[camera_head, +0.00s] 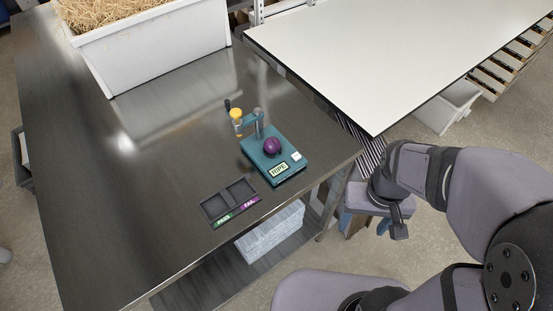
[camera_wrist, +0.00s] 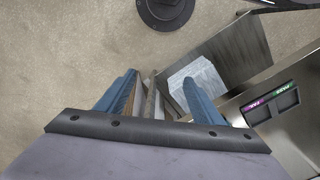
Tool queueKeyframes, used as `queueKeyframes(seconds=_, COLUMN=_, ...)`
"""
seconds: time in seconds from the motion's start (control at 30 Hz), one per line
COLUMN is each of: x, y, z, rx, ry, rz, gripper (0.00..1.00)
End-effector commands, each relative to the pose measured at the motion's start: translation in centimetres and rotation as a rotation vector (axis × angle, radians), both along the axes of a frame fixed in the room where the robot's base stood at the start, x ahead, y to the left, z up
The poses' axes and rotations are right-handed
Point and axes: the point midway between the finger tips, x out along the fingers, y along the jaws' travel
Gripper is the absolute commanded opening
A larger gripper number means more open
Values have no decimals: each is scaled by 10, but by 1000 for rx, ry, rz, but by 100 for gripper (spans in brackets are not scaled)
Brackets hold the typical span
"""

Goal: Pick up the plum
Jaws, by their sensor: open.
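The plum (camera_head: 272,146) is round and dark purple. It sits on a teal testing device (camera_head: 289,163) with a small display, near the front edge of the steel table in the head view. The plum does not show in the wrist view. My gripper (camera_wrist: 160,88) shows in the wrist view with its two blue fingers spread apart and nothing held between them. In the head view my arm is at the right, off the table, and its end is to the right of the plum and well apart from it.
A dark two-compartment tray (camera_head: 228,200) marked PASS and FAIL lies left of the device; it also shows in the wrist view (camera_wrist: 270,105). The device has an upright post with a yellow part (camera_head: 237,114). A straw-filled white bin (camera_head: 150,48) stands at the back. A white-topped table (camera_head: 375,60) adjoins.

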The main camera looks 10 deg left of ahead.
Motion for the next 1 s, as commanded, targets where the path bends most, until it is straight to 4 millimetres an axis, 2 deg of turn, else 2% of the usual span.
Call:
queueKeyframes(seconds=0.23, x=1, y=0, z=0, rx=0, ry=0, rz=0, gripper=61)
queueKeyframes(seconds=0.33, x=8, y=3, z=1, rx=-1, ry=-2, rz=2, gripper=61)
queueKeyframes(seconds=0.47, x=33, y=12, z=3, rx=-4, ry=-13, rz=6, gripper=61)
queueKeyframes(seconds=0.57, x=63, y=26, z=7, rx=-8, ry=-26, rz=10, gripper=61)
queueKeyframes(seconds=0.67, x=99, y=49, z=11, rx=-12, ry=-41, rz=14, gripper=61)
queueKeyframes(seconds=0.8, x=149, y=91, z=15, rx=-16, ry=-66, rz=14, gripper=61)
queueKeyframes(seconds=1.0, x=202, y=162, z=17, rx=-13, ry=-105, rz=11, gripper=61)
